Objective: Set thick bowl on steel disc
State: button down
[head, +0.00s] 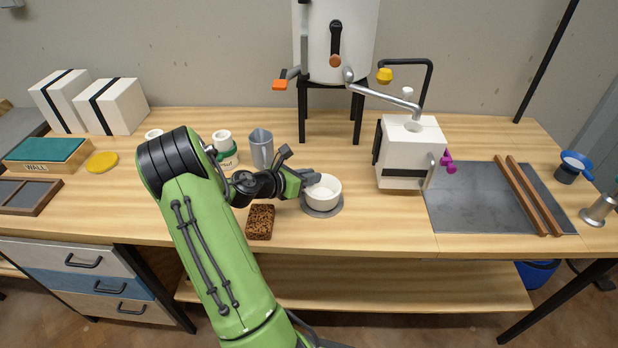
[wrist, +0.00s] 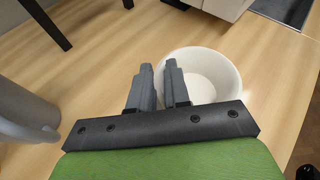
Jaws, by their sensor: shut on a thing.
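The thick white bowl (head: 325,193) is upright over the grey steel disc (head: 322,212) on the wooden table. The disc's edge shows below and around the bowl's base; I cannot tell whether the bowl touches it or hangs just above. My gripper (head: 310,178) is shut on the bowl's left wall. In the wrist view the bowl (wrist: 212,72) is at the right of my gripper (wrist: 160,85), with one finger on the inside of the rim and the other outside. The disc does not show in the wrist view.
A brown speckled block (head: 260,222) lies left of the disc. A grey pitcher (head: 261,149) and white jars (head: 224,146) stand behind my arm. A white box-shaped machine (head: 409,150) stands to the right, beside a grey slab (head: 465,205) with wooden rods. The table front edge is near.

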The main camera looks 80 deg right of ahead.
jog(key=c, duration=1.1)
grip_release()
jog(key=shift+r, duration=0.1)
jog(key=p+v, duration=0.3)
jog(key=v, duration=0.9)
jog(key=shift+w+a, duration=0.3)
jog(key=shift+w, duration=0.05)
jog(key=w+a+r+m+t+y, duration=0.2)
jog(key=a+m+t, duration=0.1)
jog(key=a, duration=0.4)
jog(key=w+a+r+m+t+y, duration=0.2)
jog(key=w+a+r+m+t, duration=0.1)
jog(key=a, duration=0.4)
jog(key=w+a+r+m+t+y, duration=0.2)
jog(key=a+m+t+y, duration=0.15)
jog(key=a, duration=0.35)
jog(key=s+a+r+m+t+y, duration=0.1)
jog(key=s+a+r+y, duration=0.1)
jog(key=a, duration=0.6)
jog(key=s+a+r+m+t+y, duration=0.1)
jog(key=s+a+r+m+t, duration=0.1)
jog(key=a, duration=0.6)
jog(key=s+r, duration=0.1)
jog(key=s, duration=0.1)
jog(key=shift+s+y, duration=0.3)
jog(key=shift+y, duration=0.05)
jog(key=shift+t, duration=0.25)
